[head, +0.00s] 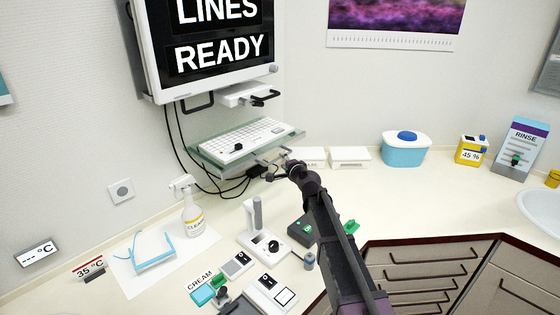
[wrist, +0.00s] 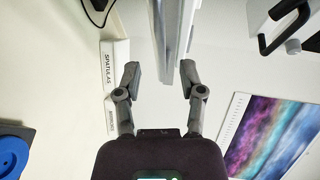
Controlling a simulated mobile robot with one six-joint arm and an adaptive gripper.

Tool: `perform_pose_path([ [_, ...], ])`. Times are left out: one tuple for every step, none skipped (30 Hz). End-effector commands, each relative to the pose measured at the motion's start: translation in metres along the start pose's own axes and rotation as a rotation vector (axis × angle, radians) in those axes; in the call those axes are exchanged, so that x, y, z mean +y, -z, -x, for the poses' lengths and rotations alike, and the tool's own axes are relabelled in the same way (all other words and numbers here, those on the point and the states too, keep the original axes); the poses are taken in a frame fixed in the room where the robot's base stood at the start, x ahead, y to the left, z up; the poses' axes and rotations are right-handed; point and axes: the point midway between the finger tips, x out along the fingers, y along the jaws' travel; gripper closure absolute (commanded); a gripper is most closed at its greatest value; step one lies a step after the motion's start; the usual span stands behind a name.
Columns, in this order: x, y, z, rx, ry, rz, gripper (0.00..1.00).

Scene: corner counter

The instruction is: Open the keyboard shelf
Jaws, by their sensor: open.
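The keyboard shelf (head: 285,141) is a glass-like plate on the left wall below the monitor, with a white keyboard (head: 235,140) on it. My gripper (head: 271,172) is at the shelf's right front side, slightly below its top in the head view. A long pale edge (wrist: 172,40), which looks like the shelf's, runs ahead between the two fingers. I cannot tell whether either finger touches it.
The monitor (head: 210,45) and a small box with a black handle (head: 250,94) are above the shelf. White boxes (head: 350,157) and a blue-lidded tub (head: 405,148) stand on the counter behind my arm. A spray bottle (head: 192,212) stands below left. Black cables hang under the shelf.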

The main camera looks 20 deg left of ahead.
Motion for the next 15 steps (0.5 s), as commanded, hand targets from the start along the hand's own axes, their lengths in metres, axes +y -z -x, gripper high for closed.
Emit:
perform_pose_path([
  [0.001, 0.001, -0.011, 0.000, 0.000, 0.000, 0.49],
  [0.001, 0.001, -0.015, 0.000, 0.000, 0.000, 0.49],
  [0.001, 0.001, -0.019, 0.000, 0.000, 0.000, 0.49],
  [0.001, 0.001, -0.022, 0.000, 0.000, 0.001, 0.49],
  [0.001, 0.001, -0.025, 0.000, 0.000, 0.001, 0.49],
  [0.001, 0.001, -0.029, 0.001, 0.000, 0.001, 0.49],
  [0.001, 0.001, -0.031, 0.001, 0.000, 0.001, 0.49],
  [0.000, 0.001, -0.033, 0.001, 0.000, 0.001, 0.49],
  [0.000, 0.001, -0.035, 0.001, 0.000, 0.001, 0.49],
  [0.000, 0.001, -0.036, 0.001, 0.000, 0.001, 0.49],
  [0.000, 0.001, -0.037, 0.001, 0.000, 0.001, 0.49],
  [0.000, 0.001, -0.038, 0.001, 0.000, 0.001, 0.49],
  [0.000, 0.001, -0.038, 0.001, 0.000, 0.001, 0.49],
  [0.000, 0.001, -0.039, 0.001, 0.000, 0.001, 0.49],
  [0.000, 0.001, -0.039, 0.001, 0.000, 0.001, 0.49],
])
